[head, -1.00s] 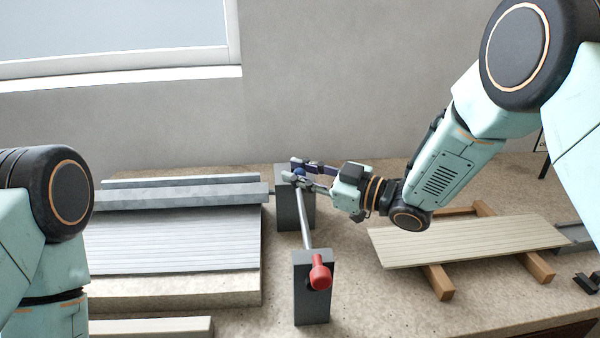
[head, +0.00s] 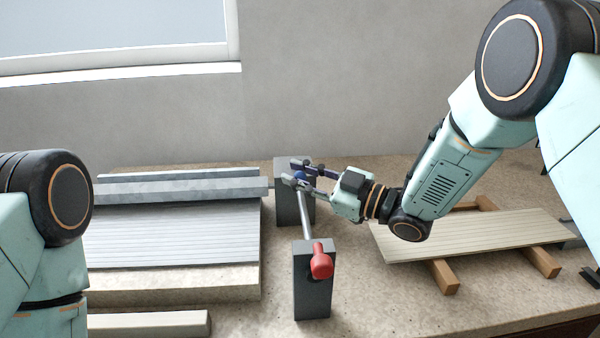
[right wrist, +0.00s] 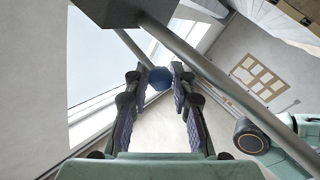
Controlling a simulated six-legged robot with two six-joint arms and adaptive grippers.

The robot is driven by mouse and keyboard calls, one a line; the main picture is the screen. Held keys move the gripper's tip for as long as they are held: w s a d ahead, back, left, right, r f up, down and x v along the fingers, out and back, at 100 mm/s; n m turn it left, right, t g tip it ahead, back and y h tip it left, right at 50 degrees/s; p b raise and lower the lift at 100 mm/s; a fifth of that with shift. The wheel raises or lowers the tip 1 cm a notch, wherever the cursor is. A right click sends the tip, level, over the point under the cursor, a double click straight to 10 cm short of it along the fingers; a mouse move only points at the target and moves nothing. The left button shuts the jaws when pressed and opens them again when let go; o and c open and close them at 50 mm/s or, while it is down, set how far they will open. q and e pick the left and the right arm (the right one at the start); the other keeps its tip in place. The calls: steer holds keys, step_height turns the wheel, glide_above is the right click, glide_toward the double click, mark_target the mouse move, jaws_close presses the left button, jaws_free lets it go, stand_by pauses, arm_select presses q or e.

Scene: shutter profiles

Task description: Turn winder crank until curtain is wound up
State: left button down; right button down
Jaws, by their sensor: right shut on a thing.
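The curtain (head: 165,238) is a grey slatted sheet lying flat at the left of the head view. Its grey faceted winding bar (head: 180,190) runs along behind it to a dark post (head: 283,200). The blue crank knob (head: 300,176) is by that post. My right gripper (head: 297,173) is shut on the blue knob, with a finger on either side. In the right wrist view the blue knob (right wrist: 160,78) sits between the fingertips. My left gripper is out of view; only part of my left arm shows.
A front dark post (head: 311,285) carries a red handle (head: 321,262), with a metal rod (head: 304,215) between the posts. A cream slatted panel (head: 465,240) lies on wooden battens (head: 443,275) at right. A window (head: 110,35) is in the back wall.

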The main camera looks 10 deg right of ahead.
steer(key=shift+s+f, duration=0.1)
steer(key=shift+f, duration=0.2)
steer(key=shift+a+r+p, duration=0.1)
steer(key=shift+r+p, duration=0.1)
steer(key=shift+p, duration=0.3)
steer(key=shift+f+h, duration=0.1)
steer(key=shift+h, duration=0.2)
steer(key=shift+r, duration=0.2)
stand_by(0.4)
steer(key=c, duration=1.1)
jaws_free()
steer(key=shift+w+f, duration=0.1)
steer(key=shift+w, duration=0.15)
steer(key=shift+c, duration=0.2)
steer(key=shift+s, duration=0.15)
